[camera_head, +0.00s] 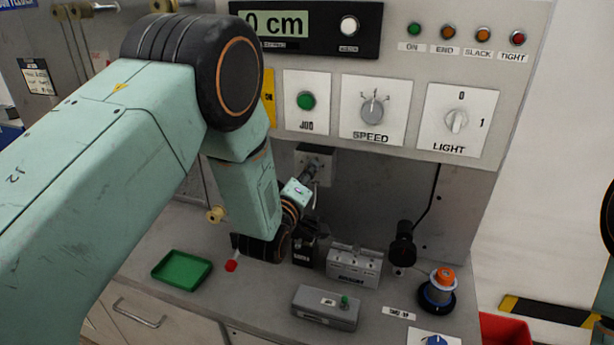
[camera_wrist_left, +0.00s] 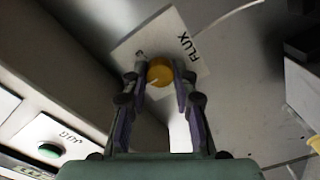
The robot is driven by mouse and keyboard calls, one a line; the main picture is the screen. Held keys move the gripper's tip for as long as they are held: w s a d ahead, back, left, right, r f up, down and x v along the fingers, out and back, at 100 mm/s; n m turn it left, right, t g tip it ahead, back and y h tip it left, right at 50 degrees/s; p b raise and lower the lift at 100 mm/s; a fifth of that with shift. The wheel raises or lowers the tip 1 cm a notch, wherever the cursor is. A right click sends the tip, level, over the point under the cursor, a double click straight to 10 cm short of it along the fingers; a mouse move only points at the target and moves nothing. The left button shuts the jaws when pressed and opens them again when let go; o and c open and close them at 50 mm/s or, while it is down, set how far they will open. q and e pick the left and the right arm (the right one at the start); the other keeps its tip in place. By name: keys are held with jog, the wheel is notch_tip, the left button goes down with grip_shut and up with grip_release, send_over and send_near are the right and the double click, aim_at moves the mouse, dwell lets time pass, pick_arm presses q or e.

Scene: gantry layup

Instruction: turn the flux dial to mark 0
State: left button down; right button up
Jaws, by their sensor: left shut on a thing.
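The flux dial (camera_wrist_left: 158,70) is a round yellow-orange knob on a white plate (camera_wrist_left: 190,30) lettered FLUX, in the left wrist view. A short pale line shows on its face; no mark numbers are readable. My left gripper (camera_wrist_left: 160,79) has one finger on each side of the dial and is shut on it. My right gripper is not in view.
Above are a JOG button (camera_head: 306,100), a SPEED knob (camera_head: 372,110) and a LIGHT switch (camera_head: 456,120). On the bench stand a green tray (camera_head: 182,269), a grey button box (camera_head: 326,307) and an orange-topped spool (camera_head: 441,285). The bench front has some free room.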

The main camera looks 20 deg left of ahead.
pick_arm(q)
jog(key=n, duration=1.3)
jog(key=shift+n, duration=0.3)
dwell(0.4)
jog(key=c, duration=1.1)
grip_release()
jog(key=shift+f, duration=0.1)
jog(key=shift+o, duration=0.2)
jog(key=s, duration=1.2)
jog(key=shift+a, duration=0.2)
